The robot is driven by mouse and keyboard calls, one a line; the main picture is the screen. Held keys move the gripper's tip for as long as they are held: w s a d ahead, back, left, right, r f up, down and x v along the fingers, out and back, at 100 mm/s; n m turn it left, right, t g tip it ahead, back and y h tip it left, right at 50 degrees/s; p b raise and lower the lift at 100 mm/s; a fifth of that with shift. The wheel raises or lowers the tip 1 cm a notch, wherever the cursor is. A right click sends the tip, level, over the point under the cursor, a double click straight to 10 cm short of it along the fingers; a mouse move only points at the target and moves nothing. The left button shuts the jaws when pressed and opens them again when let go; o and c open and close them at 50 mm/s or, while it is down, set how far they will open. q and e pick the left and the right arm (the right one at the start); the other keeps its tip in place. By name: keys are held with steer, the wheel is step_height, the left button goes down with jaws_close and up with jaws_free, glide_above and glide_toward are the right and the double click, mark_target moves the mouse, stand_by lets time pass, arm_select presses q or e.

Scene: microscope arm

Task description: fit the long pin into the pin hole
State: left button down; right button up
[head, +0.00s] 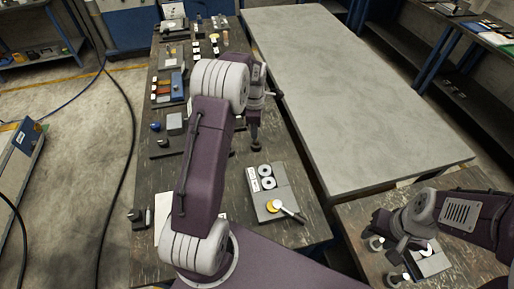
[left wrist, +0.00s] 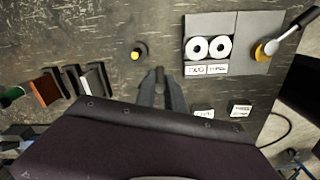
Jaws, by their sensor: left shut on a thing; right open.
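My left gripper (head: 255,142) points down over the long dark table. In the left wrist view its fingers (left wrist: 159,76) are closed on a thin, dark grey piece that may be the long pin; the fingers hide most of it. A small black round part with a yellow centre (left wrist: 138,51) stands just beyond the fingertips, apart from them in the picture. I cannot tell whether it is the pin hole. A grey plate (head: 262,203) carries two white rings (head: 266,177), also in the left wrist view (left wrist: 208,48). My right gripper (head: 386,262) is open at lower right.
A yellow disc (head: 273,206) and a white-headed, dark-handled tool (head: 287,209) lie on the plate. Blocks and small parts (head: 172,95) line the table's left side. A bare grey table (head: 340,90) stands to the right. A grey block (head: 430,264) lies by my right gripper.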

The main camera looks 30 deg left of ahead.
arm_select(q)
steer(key=s+d+r+m, duration=0.1)
steer(key=s+d+m, duration=0.4)
steer(key=d, duration=0.6)
steer(key=s+d+m, duration=0.4)
steer(key=s+d, duration=0.2)
steer(key=d, duration=0.5)
glide_toward(269, 176)
steer(key=s+d, duration=0.1)
steer(key=s, duration=0.2)
step_height(269, 176, down, 3)
steer(key=shift+s+d+f, duration=0.1)
steer(key=shift+d+f, duration=0.05)
steer(key=shift+f, duration=0.05)
steer(key=shift+f+n, duration=0.3)
steer(key=shift+f, duration=0.15)
steer(key=shift+f, duration=0.15)
steer(key=c, duration=1.4)
jaws_free()
